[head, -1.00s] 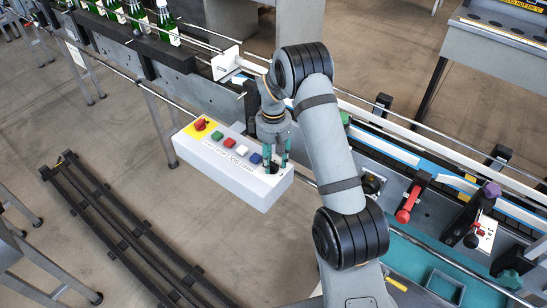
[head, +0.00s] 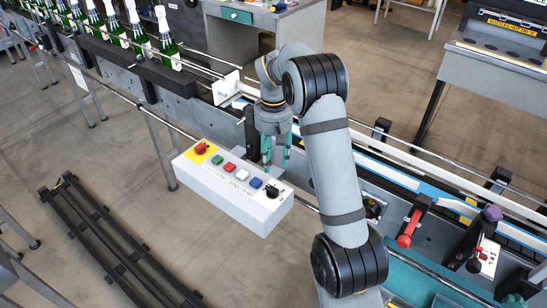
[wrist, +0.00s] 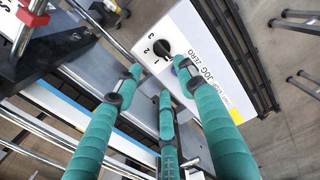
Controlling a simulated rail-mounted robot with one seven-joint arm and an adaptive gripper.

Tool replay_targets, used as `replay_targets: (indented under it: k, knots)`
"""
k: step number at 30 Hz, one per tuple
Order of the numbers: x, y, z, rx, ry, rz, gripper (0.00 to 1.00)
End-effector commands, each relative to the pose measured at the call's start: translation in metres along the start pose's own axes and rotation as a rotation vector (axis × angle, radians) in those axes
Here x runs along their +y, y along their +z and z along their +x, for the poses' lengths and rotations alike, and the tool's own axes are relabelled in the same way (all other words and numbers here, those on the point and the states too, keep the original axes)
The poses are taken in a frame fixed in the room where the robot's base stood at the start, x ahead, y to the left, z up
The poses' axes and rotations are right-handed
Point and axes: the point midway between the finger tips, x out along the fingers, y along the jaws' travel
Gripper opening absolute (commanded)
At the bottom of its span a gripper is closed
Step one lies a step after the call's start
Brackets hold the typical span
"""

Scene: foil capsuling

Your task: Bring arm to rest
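My arm reaches over the line in the head view, with my gripper (head: 276,162) pointing down above and behind the right end of the white control box (head: 215,195). Its teal fingers are apart with nothing between them. The black rotary knob (head: 271,191) on the box is clear of the fingers in the head view. In the wrist view, the teal fingers (wrist: 152,90) are spread, and the knob (wrist: 161,48) with its numbered positions shows beyond their tips. The fingers hide part of the box in that view.
The box also carries a red button (head: 200,148) on yellow and several coloured buttons. A conveyor rail (head: 400,157) runs behind and right of my gripper. Red-handled clamp (head: 408,230) stands at right. Green bottles (head: 165,40) stand at upper left. Floor at left holds a black rail.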

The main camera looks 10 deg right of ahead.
Motion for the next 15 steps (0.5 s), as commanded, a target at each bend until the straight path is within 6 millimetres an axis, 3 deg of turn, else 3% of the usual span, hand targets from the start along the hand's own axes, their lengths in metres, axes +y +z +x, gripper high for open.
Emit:
replay_targets:
  k: [10, 15]
  knots:
    - [0.000, 0.000, 0.002, 0.000, 0.000, 0.000, 0.40]
    - [-0.001, 0.001, 0.017, -0.003, -0.003, 0.000, 0.40]
